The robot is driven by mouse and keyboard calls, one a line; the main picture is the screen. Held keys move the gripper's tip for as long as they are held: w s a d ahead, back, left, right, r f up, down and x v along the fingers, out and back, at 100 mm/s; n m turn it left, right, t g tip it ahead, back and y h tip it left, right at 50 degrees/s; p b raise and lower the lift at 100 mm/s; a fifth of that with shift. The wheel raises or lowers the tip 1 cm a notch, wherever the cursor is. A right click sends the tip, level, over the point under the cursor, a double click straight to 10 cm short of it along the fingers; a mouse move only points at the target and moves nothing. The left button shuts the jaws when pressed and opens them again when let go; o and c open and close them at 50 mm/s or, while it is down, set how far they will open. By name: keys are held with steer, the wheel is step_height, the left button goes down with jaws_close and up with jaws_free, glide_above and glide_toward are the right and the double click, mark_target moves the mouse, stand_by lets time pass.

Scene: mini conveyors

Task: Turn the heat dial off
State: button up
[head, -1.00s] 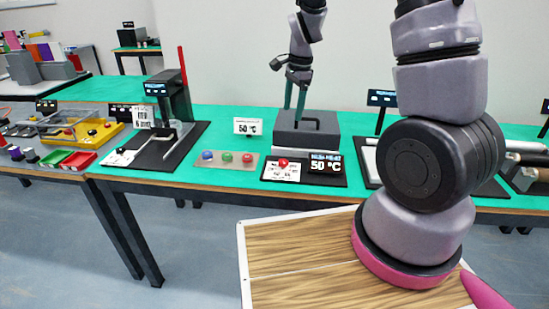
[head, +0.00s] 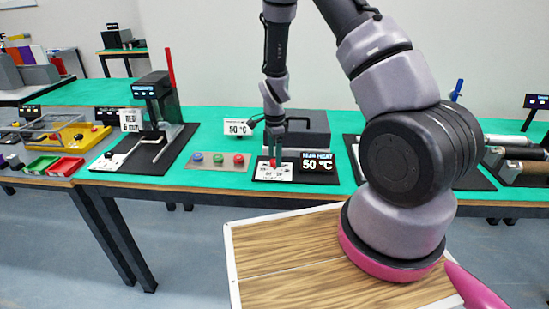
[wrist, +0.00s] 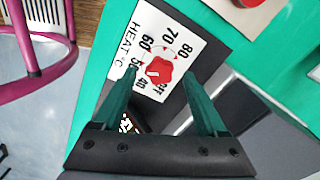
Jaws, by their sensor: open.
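The heat dial is a red knob (wrist: 158,70) on a white card (wrist: 172,32) printed with HEAT °C and numbers, seen close in the wrist view. In the head view the red knob (head: 273,163) is partly hidden by my gripper. My gripper (head: 274,155) points down right over the dial. In the wrist view its two dark green fingers (wrist: 153,90) are apart, one on each side of the knob in the picture, and nothing is held. Contact with the knob cannot be told. A display (head: 317,162) beside the card reads 50 °C.
A plate with blue, green and red buttons (head: 220,160) lies to the left. A 50 °C sign (head: 238,128) stands behind it. A black machine (head: 158,100) stands farther left on the green table.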

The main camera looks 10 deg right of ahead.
steer(key=shift+f, duration=0.6)
jaws_close()
